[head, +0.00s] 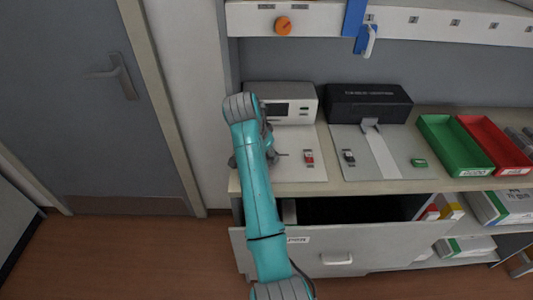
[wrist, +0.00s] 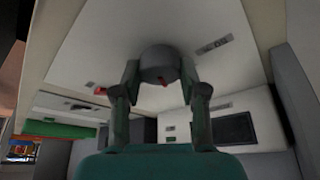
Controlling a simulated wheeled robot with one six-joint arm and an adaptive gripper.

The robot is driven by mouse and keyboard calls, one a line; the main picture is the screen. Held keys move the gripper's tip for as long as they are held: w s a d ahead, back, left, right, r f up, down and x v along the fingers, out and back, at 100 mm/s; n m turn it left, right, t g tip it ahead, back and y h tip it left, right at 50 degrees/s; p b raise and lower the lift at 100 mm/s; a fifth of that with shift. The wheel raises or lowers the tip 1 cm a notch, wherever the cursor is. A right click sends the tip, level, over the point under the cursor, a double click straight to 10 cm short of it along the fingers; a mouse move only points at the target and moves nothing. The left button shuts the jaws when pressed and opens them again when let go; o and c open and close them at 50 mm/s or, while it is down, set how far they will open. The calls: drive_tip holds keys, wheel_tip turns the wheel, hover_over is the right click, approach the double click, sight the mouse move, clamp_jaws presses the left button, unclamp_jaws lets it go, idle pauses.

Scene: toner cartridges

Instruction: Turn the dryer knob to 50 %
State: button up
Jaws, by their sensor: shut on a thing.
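In the wrist view a dark grey round knob (wrist: 160,60) stands on a pale panel (wrist: 95,45). It has a small red mark on its near side. My gripper (wrist: 160,84) has one finger on each side of the knob and is shut on it. A printed label lies on the panel beside the knob, too blurred to read, so I cannot tell the setting. In the head view my teal arm hides the knob and most of my gripper. A white box with a dark display (head: 300,108) stands behind the panel and also shows in the wrist view (wrist: 235,128).
A red switch (head: 309,157) sits on the panel. To the right are a black box (head: 368,102), a green tray (head: 455,145) and a red tray (head: 494,146). An orange knob (head: 283,26) is on the rail above. An open drawer (head: 335,258) juts out below the bench.

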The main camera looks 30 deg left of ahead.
drive_tip(key=n+y, duration=0.1)
drive_tip(key=n, duration=0.2)
drive_tip(key=shift+d+n, duration=0.1)
drive_tip(key=shift+n, duration=0.3)
drive_tip(key=n+g+y, duration=0.1)
drive_tip(key=n+y, duration=0.1)
drive_tip(key=n, duration=0.2)
drive_tip(key=shift+d, duration=0.1)
drive_tip(key=n+g+y, duration=0.1)
drive_tip(key=n, duration=0.3)
drive_tip(key=shift+w+n, duration=0.1)
drive_tip(key=shift+n, duration=0.3)
drive_tip(key=n, duration=0.2)
drive_tip(key=n+g, duration=0.1)
drive_tip(key=n, duration=0.1)
drive_tip(key=shift+g+y, duration=0.3)
drive_tip(key=shift+y, duration=0.1)
drive_tip(key=shift+d+n, duration=0.1)
drive_tip(key=shift+n, duration=0.2)
drive_tip(key=o, duration=1.1)
drive_tip(key=shift+w, duration=0.1)
